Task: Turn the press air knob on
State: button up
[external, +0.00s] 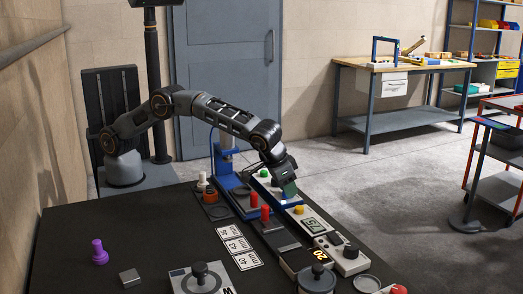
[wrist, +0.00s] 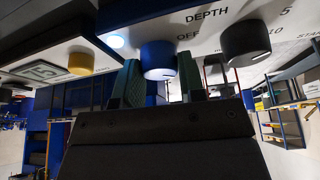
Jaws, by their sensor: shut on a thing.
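A blue knob (wrist: 157,56) with a pale mark on its edge sits on a light panel (wrist: 205,18) in the wrist view. The word OFF is printed to its right; no ON mark is readable. My gripper (wrist: 158,70) has its two green fingers on either side of this knob and is shut on it. In the external view my gripper (external: 286,190) reaches down to the control panel, close to a yellow button (external: 298,209), and hides most of the blue knob.
A black knob (wrist: 245,42) by the word DEPTH stands close to the right finger. A lit white lamp (wrist: 116,41) is to the left. Red-topped pegs (external: 265,213), a display (external: 313,225) and a black knob (external: 350,250) stand near my gripper on the bench.

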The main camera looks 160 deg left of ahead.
jog(key=shift+m+t, duration=0.5)
jog(key=shift+m, duration=0.8)
jog(key=o, duration=0.9)
jog(key=b+v, duration=0.1)
jog(key=v, duration=1.3)
jog(key=shift+a, duration=0.1)
